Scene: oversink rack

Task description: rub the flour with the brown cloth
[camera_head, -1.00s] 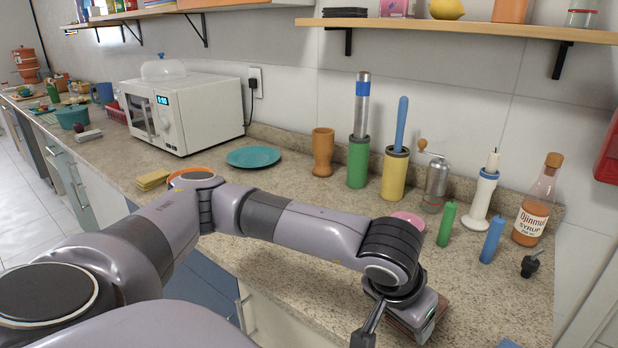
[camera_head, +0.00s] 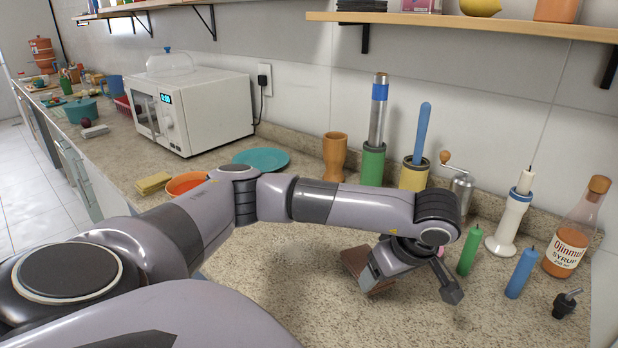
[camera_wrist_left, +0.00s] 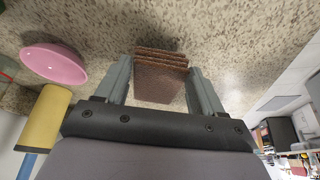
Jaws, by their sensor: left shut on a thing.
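The brown cloth (camera_head: 354,262) is a folded, layered pad at the worktop's middle. My left gripper (camera_head: 377,272) is shut on it. In the left wrist view, the cloth (camera_wrist_left: 160,82) sits between the two fingers of my left gripper (camera_wrist_left: 160,68), its layered edge facing the speckled counter. It is at or very close to the counter; I cannot tell if it presses on it. I cannot clearly make out the flour; the counter (camera_head: 300,275) shows only faint paler patches. My right gripper is out of view.
Behind my arm stand a green holder (camera_head: 372,165), a yellow holder (camera_head: 413,178) and a grinder (camera_head: 461,187). Green (camera_head: 469,252) and blue (camera_head: 521,274) candles and a syrup bottle (camera_head: 572,240) are right. A pink dish (camera_wrist_left: 55,65) lies near the cloth. The front counter is clear.

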